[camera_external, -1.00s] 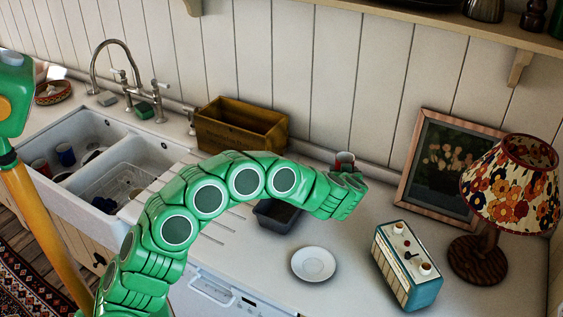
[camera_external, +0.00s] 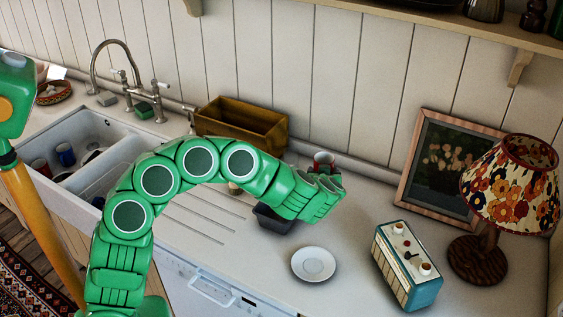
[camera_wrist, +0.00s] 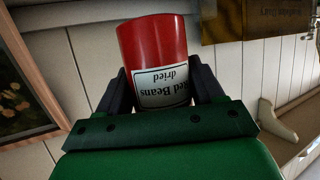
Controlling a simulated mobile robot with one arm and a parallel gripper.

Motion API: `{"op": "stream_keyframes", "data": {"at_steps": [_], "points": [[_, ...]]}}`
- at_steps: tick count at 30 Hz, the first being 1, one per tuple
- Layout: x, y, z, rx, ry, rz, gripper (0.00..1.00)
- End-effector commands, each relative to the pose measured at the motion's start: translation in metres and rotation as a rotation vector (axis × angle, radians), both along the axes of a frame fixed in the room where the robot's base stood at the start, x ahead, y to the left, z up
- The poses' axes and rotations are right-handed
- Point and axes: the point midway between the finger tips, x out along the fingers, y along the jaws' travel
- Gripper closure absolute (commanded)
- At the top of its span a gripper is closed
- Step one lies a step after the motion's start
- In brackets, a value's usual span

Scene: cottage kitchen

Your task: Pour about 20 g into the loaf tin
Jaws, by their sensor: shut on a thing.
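My gripper (camera_wrist: 160,88) is shut on a red can (camera_wrist: 155,45) with a white label that reads in part "Beans dried". The label is upside down in the wrist view, as is the room behind it. In the external view the can (camera_external: 323,159) stands out above my gripper (camera_external: 322,172) and looks roughly upright. The loaf tin (camera_external: 268,222) is dark grey and sits on the counter below my wrist. My arm hides much of it, including most of its inside. The can is above the counter, up and to the right of the tin in the picture.
A white saucer (camera_external: 313,264) lies right of the tin. A wooden crate (camera_external: 243,126) is at the back, the sink (camera_external: 92,150) at left.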

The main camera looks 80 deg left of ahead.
Motion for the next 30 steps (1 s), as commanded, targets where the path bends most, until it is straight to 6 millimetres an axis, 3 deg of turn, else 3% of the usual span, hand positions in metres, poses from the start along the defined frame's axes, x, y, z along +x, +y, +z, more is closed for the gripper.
{"op": "stream_keyframes", "data": {"at_steps": [14,30], "points": [[-0.044,0.047,0.015,0.003,0.001,-0.016,0.7],[-0.114,0.095,0.018,0.003,0.004,-0.023,0.7]]}}
